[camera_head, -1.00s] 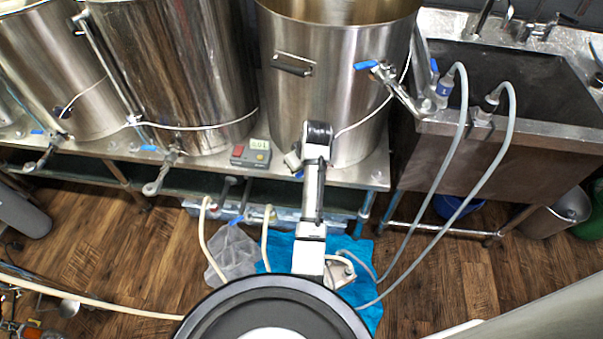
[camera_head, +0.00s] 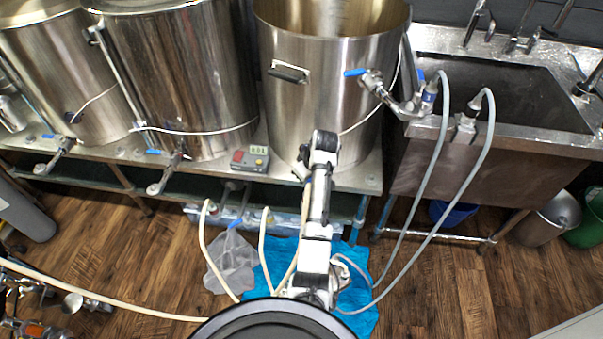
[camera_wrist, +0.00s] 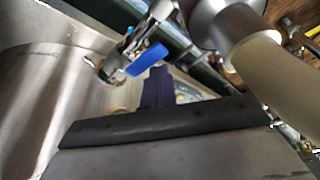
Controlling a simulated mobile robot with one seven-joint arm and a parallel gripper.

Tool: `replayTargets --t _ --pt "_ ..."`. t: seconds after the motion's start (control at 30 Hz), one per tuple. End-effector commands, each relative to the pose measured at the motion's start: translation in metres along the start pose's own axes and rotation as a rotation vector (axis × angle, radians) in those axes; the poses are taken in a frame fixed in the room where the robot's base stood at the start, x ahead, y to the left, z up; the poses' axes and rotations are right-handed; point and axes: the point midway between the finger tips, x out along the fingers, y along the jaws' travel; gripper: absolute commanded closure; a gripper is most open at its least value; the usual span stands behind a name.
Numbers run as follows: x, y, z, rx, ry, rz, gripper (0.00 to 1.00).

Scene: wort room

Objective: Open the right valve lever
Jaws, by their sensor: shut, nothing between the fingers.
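In the wrist view a blue valve lever (camera_wrist: 147,60) sits on a metal valve (camera_wrist: 115,67) against a steel surface. The tips of my gripper (camera_wrist: 157,73) are together, dark and empty, right beside the lever; I cannot tell whether they touch it. In the head view my arm reaches to the lower front of the right kettle (camera_head: 285,120) and hides its lower valve and my fingertips. An upper blue lever (camera_head: 356,72) is on this kettle's right side. The middle kettle's blue lever (camera_head: 153,152) and the left kettle's lever (camera_head: 48,136) are uncovered.
A thick beige hose (camera_wrist: 270,70) passes close on the right in the wrist view. A grey control box (camera_head: 254,158) stands on the steel shelf left of my arm. A sink (camera_head: 500,90) with two grey hoses is at the right. A blue cloth (camera_head: 360,310) lies on the floor.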

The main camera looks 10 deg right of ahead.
Motion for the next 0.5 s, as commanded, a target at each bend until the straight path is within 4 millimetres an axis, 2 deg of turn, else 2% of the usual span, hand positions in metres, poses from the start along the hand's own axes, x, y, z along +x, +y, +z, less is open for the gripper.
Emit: replayTargets --t 0.5 --pt "-0.0020 0.0040 0.0106 0.003 -0.003 -0.001 1.00"
